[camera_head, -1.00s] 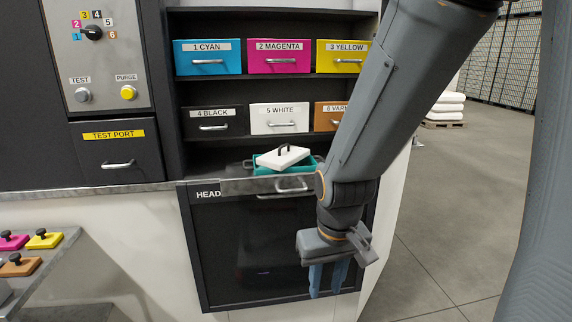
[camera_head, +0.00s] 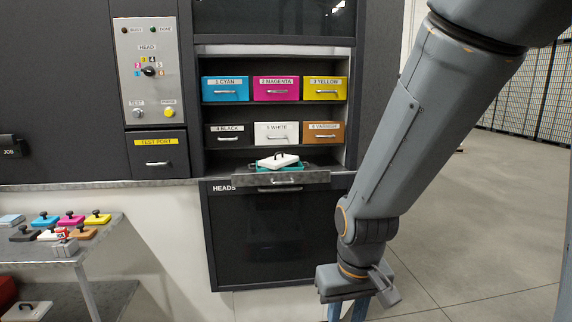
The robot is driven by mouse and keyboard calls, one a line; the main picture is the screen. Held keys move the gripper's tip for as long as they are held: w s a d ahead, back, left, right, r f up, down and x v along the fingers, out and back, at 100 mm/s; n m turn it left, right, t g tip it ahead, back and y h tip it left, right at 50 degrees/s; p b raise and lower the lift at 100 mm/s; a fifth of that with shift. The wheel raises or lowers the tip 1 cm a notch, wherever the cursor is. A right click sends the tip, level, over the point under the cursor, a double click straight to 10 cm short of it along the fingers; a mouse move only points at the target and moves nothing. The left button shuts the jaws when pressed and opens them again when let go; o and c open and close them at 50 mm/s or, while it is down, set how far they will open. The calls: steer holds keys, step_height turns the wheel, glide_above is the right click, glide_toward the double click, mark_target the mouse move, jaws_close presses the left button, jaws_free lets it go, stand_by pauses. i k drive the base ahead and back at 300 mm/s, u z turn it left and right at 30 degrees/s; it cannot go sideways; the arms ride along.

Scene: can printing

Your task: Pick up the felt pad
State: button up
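A similar white slab with a dark handle (camera_head: 27,311) lies on the low shelf at the lower left, partly cut off. I cannot tell which of the two is the felt pad.
A grey side table (camera_head: 100,235) at the left holds several coloured blocks with black knobs. Labelled drawers fill the cabinet above the pulled-out shelf (camera_head: 310,178). A control panel (camera_head: 147,75) is left of them. Open floor (camera_head: 450,230) lies to the right.

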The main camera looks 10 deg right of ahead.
mark_target(277, 162)
steer(key=z, duration=0.55)
steer(key=i, duration=1.2)
steer(key=u, duration=0.15)
